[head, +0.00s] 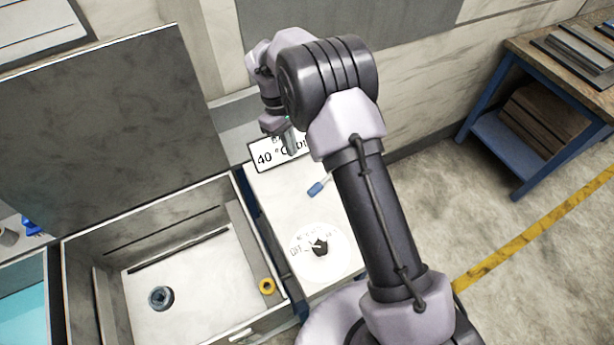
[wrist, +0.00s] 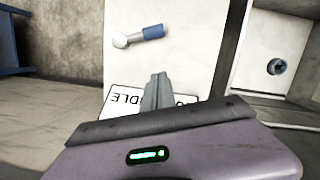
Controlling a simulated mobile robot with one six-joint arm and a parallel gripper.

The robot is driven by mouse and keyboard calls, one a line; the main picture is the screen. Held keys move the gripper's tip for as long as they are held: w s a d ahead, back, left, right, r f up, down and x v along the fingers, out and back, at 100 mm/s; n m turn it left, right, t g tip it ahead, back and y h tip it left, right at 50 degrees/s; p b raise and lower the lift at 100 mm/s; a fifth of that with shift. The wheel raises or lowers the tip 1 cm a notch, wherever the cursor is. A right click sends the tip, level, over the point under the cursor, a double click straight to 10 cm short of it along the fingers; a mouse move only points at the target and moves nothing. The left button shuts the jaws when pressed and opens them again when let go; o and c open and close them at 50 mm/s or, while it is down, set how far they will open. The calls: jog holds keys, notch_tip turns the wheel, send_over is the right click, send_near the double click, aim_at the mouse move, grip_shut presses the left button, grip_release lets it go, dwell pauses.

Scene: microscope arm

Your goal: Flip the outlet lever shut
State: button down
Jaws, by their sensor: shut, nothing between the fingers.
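The lever is a short metal arm with a blue grip (head: 316,189), on the white panel (head: 276,197) beside the open basin. In the wrist view the lever's blue grip (wrist: 153,32) points right from a round pale pivot (wrist: 120,41), lying nearly level and slightly tilted. My gripper (head: 291,148) is shut and empty, above the panel near the sign. In the wrist view the closed fingertips (wrist: 158,78) are below the lever in the picture, with a visible gap between them. My arm hides part of the panel's right side in the head view.
A dial with a black knob (head: 320,247) marked OFF is on the panel. The basin (head: 180,274) holds a dark round fitting (head: 161,298); a yellow ring (head: 267,286) is at its edge. A raised lid (head: 100,120) stands behind.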

jog(key=b+x, duration=0.1)
jog(key=x, duration=0.8)
jog(key=shift+f, duration=0.1)
jog(key=shift+s+d, duration=0.95)
jog(key=shift+s+d+f, duration=0.15)
jog(key=shift+s+d, duration=0.2)
jog(key=shift+s, duration=0.05)
jog(key=shift+s, duration=0.1)
